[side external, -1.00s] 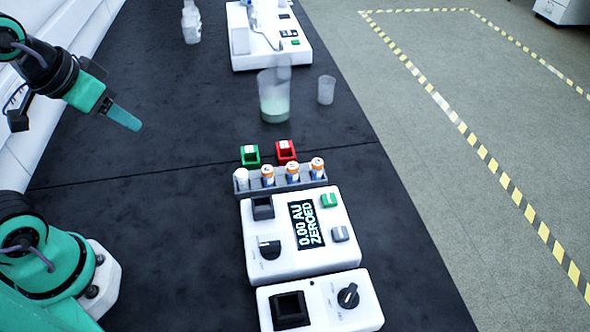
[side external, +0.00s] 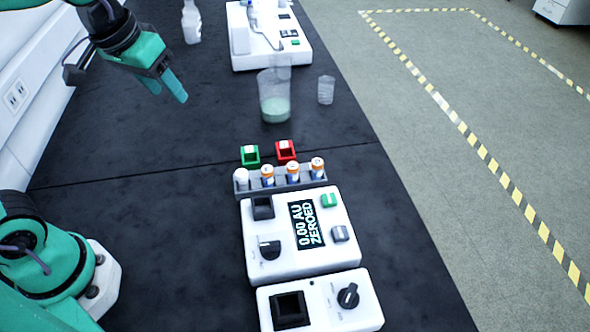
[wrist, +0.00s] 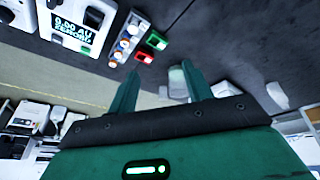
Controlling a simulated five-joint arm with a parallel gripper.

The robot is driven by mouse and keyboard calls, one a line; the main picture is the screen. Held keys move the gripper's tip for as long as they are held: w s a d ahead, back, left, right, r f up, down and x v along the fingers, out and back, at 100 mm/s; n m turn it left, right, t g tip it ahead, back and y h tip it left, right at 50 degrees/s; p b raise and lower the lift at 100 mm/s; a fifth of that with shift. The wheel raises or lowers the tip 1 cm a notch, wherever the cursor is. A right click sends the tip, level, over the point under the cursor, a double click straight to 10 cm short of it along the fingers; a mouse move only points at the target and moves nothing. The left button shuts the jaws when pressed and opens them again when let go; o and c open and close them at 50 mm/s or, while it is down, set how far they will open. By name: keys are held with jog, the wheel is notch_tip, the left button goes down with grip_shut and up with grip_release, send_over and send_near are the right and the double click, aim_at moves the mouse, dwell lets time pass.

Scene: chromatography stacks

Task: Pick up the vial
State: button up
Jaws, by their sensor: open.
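Several small vials stand upright in a grey rack (side external: 281,187) behind the white instrument. Three have orange and blue bands, such as the middle vial (side external: 292,171); the leftmost vial (side external: 241,178) looks plain white. Which one is the task's vial I cannot tell. The rack with its vials also shows at the upper left of the wrist view, where one banded vial (wrist: 122,44) is visible. My gripper (side external: 178,90) is open and empty, in the air above the dark bench, to the left of and farther back than the rack. In the wrist view my gripper's fingers (wrist: 160,68) are apart.
A green holder (side external: 250,155) and a red holder (side external: 286,150) stand just behind the rack. A beaker with pale green liquid (side external: 274,105) and a smaller empty beaker (side external: 326,90) stand farther back. The white instrument (side external: 290,250) reads "0.00 AU ZEROED". The bench left of the rack is clear.

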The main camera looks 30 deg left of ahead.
jog(key=w+d+f+g, duration=0.1)
jog(key=w+d, duration=0.3)
jog(key=w, duration=0.2)
jog(key=n+g, duration=0.3)
send_over(317, 161)
notch_tip(317, 161, down, 14)
jog(key=shift+s+a+f, duration=0.1)
jog(key=shift+s, duration=0.05)
jog(key=shift+d+f, duration=0.25)
jog(key=shift+f, duration=0.05)
jog(key=shift+f, duration=1.3)
jog(key=shift+f, duration=0.1)
jog(key=shift+a+f, duration=0.1)
jog(key=shift+f, duration=2.35)
jog(key=shift+c, duration=0.2)
